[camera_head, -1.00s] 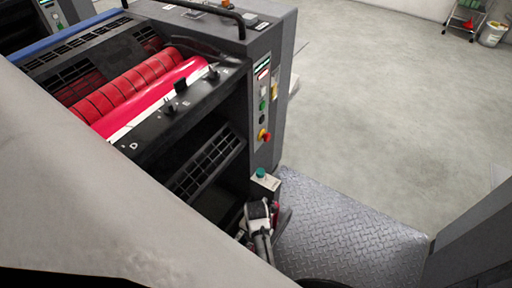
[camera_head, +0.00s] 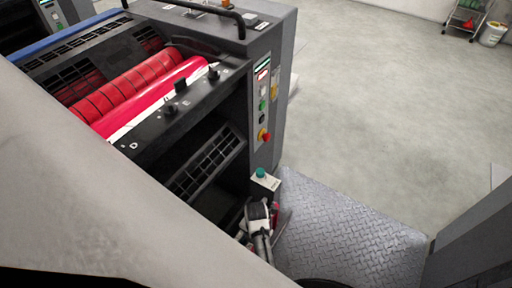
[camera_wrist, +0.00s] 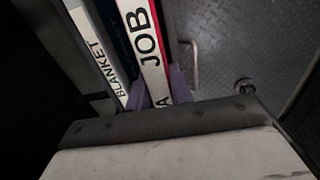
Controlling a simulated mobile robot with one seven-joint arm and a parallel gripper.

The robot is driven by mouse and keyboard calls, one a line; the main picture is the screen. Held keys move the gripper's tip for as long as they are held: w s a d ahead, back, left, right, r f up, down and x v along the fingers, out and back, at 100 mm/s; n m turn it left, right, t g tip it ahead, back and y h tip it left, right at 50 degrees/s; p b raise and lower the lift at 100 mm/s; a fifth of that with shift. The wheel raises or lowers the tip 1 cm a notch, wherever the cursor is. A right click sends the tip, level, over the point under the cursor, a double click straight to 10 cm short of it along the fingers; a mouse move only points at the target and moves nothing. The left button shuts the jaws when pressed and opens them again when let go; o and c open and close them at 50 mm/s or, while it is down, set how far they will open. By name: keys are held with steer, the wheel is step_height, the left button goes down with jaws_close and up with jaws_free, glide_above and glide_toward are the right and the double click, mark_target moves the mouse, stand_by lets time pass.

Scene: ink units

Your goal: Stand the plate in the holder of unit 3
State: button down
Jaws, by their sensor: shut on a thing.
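My gripper (camera_head: 259,217) is low beside the printing unit, just below the green-topped post. In the wrist view my gripper (camera_wrist: 158,94) has its purplish fingers on either side of a white strip lettered "JOB A". This strip, with a red edge, appears to be part of the plate (camera_wrist: 148,48), seen nearly edge-on. A second white strip lettered "BLANKET" (camera_wrist: 100,58) stands left of it, apparently on the holder. In the head view the plate and holder are mostly hidden. I cannot tell how far the plate sits in a slot. No unit number is readable.
The grey printing unit (camera_head: 262,150) has red rollers (camera_head: 140,85), a button panel and the green-topped post (camera_head: 261,174). A tread-plate step (camera_head: 345,235) lies to the right, with clear floor beyond. Another dark machine side (camera_head: 475,245) stands at lower right.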

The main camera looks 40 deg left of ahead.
steer(key=c, duration=1.2)
jaws_free()
steer(key=shift+o, duration=0.2)
step_height(320, 180, up, 14)
steer(key=shift+f, duration=0.15)
step_height(320, 180, up, 5)
steer(key=p, duration=0.6)
